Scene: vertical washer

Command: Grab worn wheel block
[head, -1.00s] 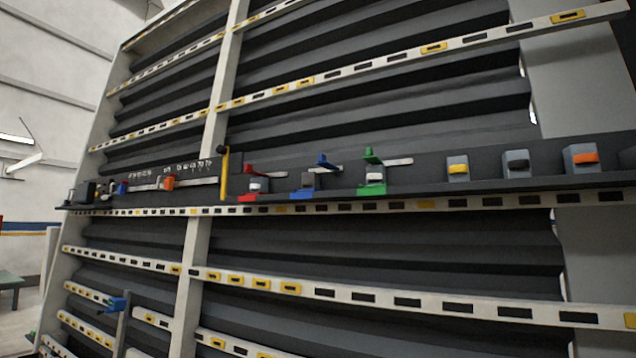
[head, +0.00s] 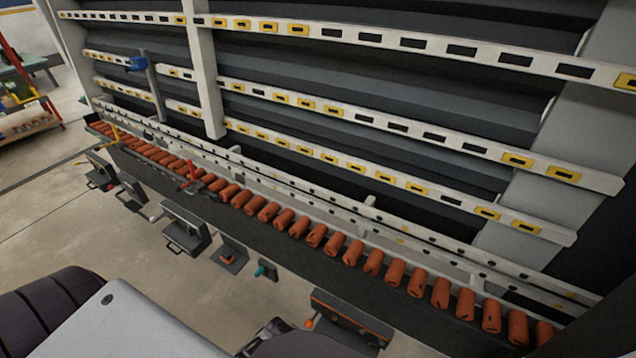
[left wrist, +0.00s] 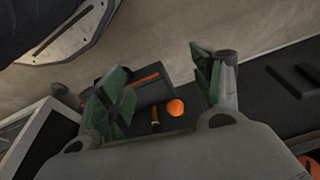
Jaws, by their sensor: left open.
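Wheel blocks show as yellow or dark inserts in the slots of the white rails; I cannot tell which one is worn. One yellow block (head: 565,173) sits in a right-hand rail, and several more sit along the other rails. In the left wrist view my left gripper (left wrist: 165,95) is open, its green-padded fingers apart with nothing held between them. Beyond the fingers are a dark box-like part with an orange strip and a round orange knob (left wrist: 175,107). In the head view no gripper fingers show; my right gripper is out of view.
A long row of orange rollers (head: 315,236) runs along the foot of the washer. Dark brackets and a box with an orange strip (head: 350,316) stick out in front of it. A red rack (head: 30,110) stands at far left.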

